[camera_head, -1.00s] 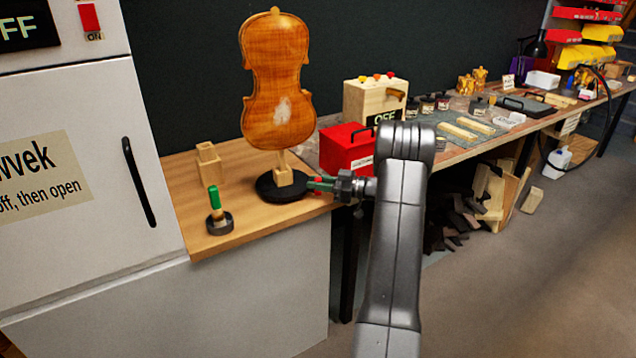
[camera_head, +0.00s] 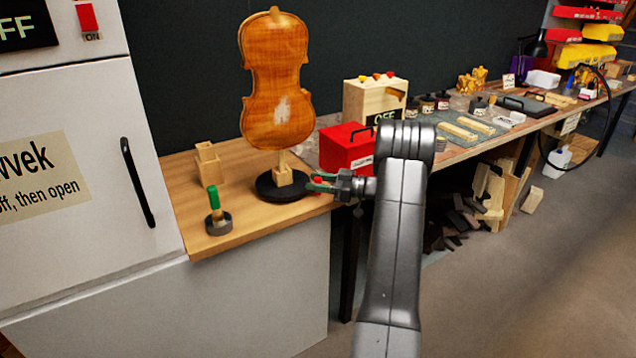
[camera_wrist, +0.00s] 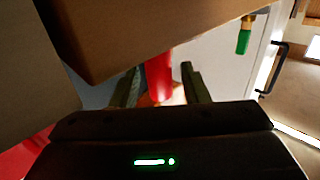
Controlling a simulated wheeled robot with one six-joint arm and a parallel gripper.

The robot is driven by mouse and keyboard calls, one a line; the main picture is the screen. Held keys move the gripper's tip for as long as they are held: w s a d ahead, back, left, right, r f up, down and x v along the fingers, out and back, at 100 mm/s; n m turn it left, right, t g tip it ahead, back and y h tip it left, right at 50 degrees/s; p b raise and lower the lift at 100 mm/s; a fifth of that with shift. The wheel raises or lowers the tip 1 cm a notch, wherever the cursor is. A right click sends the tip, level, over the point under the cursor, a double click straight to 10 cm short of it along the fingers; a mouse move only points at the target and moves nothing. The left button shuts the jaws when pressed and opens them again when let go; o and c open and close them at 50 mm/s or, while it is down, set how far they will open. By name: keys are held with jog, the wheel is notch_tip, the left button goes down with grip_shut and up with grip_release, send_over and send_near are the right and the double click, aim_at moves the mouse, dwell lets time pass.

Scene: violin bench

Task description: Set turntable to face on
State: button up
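The turntable (camera_head: 268,190) is a black round disc on the wooden bench. It carries a wooden block and post that hold an orange-brown violin body (camera_head: 276,80) upright, its broad face largely toward the head camera. A red handle-like piece (camera_wrist: 158,75) lies between the fingers of my gripper (camera_wrist: 160,88) in the wrist view. The fingers stand on either side of it, with gaps showing. In the head view my gripper (camera_head: 318,181) is at the turntable's right edge, fingers pointing left and spread. The red piece's join to the turntable is hard to see.
A green-handled tool (camera_head: 213,202) stands front left of the turntable, with a wooden block (camera_head: 209,162) behind it. A red toolbox (camera_head: 345,150) stands close behind my gripper, beside a wooden box (camera_head: 372,100). A white cabinet (camera_head: 80,150) borders the bench at left.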

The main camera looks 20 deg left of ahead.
jog(key=shift+d, duration=0.1)
jog(key=w+d, duration=0.1)
jog(key=d, duration=1.2)
jog(key=shift+d+p, duration=0.3)
jog(key=shift+w, duration=0.1)
